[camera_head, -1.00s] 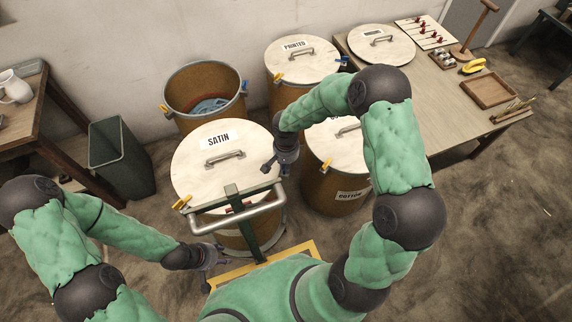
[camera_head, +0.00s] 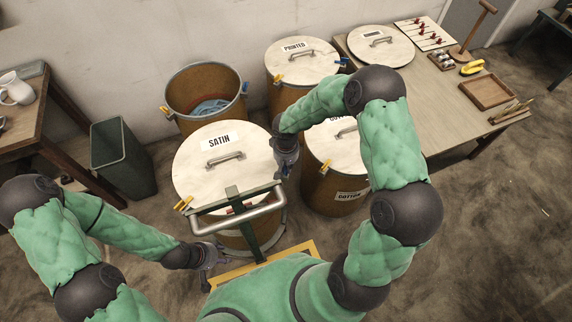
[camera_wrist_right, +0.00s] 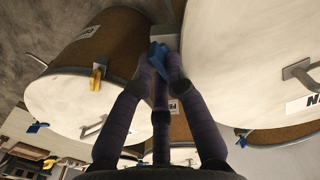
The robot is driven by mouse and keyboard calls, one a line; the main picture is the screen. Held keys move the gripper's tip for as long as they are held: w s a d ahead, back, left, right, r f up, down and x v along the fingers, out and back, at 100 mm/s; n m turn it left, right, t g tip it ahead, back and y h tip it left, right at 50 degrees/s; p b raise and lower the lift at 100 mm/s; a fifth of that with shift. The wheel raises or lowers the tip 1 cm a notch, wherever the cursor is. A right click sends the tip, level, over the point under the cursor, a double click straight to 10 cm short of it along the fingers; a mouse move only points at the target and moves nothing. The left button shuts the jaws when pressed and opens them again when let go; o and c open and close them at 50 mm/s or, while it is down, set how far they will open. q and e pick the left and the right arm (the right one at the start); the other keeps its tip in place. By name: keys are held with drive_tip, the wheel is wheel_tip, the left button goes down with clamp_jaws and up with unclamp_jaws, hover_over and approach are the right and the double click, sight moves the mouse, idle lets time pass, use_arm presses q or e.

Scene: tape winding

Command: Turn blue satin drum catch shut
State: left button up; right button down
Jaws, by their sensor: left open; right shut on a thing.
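The satin drum's white lid (camera_head: 215,178) has a SATIN label and a metal handle; the lid also fills the right of the right wrist view (camera_wrist_right: 240,50). My right gripper (camera_head: 284,158) is at the lid's right rim. In the right wrist view, its fingers are shut on the blue satin drum catch (camera_wrist_right: 158,56), beside a pale bracket. The fingers partly cover this catch, and my gripper hides it in the head view. The drum's yellow catch (camera_head: 183,203) is at the left rim. My left gripper (camera_head: 208,258) is open and empty, low in front of the drum.
The cotton drum (camera_head: 335,185) stands close on the right and the printed drum (camera_head: 300,62) behind. An open drum (camera_head: 206,90) with blue cloth is at the back left, near a dark bin (camera_head: 122,160). A metal push bar (camera_head: 240,218) is in front of the satin drum.

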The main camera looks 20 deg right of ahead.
drive_tip(key=n+p, duration=0.2)
drive_tip(key=n, duration=0.4)
drive_tip(key=shift+w+r+n, duration=0.1)
drive_tip(key=shift+n, duration=0.2)
drive_tip(key=n+p, duration=0.2)
drive_tip(key=n, duration=0.4)
drive_tip(key=shift+w+p, duration=0.15)
drive_tip(key=shift+p, duration=0.25)
drive_tip(key=c, duration=1.2)
unclamp_jaws()
drive_tip(key=shift+c, duration=0.2)
wheel_tip(320, 180, up, 12)
